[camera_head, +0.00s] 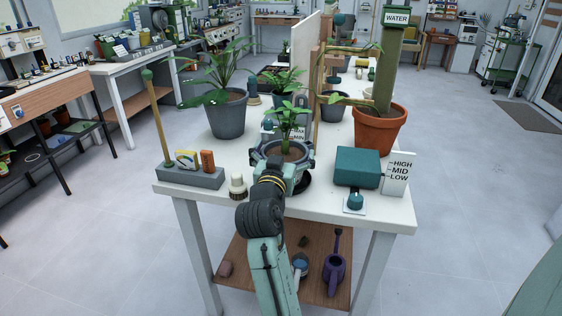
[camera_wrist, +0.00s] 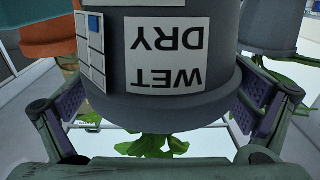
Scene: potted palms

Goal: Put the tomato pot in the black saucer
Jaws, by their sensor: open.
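A small grey pot (camera_head: 287,148) with a leafy green plant stands near the front middle of the white table; I take it to be the tomato pot. In the wrist view the grey pot (camera_wrist: 110,105) fills the middle, with an upside-down WET/DRY label. My gripper (camera_head: 283,160) is open, with one finger on each side of this pot. The fingers also show in the wrist view (camera_wrist: 165,112), at left and right; I cannot tell whether they touch it. A black round saucer (camera_head: 303,184) shows partly, just right of my wrist; the rest is hidden.
A large grey palm pot (camera_head: 227,115) stands behind left, and a terracotta pot (camera_head: 379,130) behind right. A teal box (camera_head: 357,168) and HIGH/MID/LOW sign (camera_head: 399,174) stand right.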

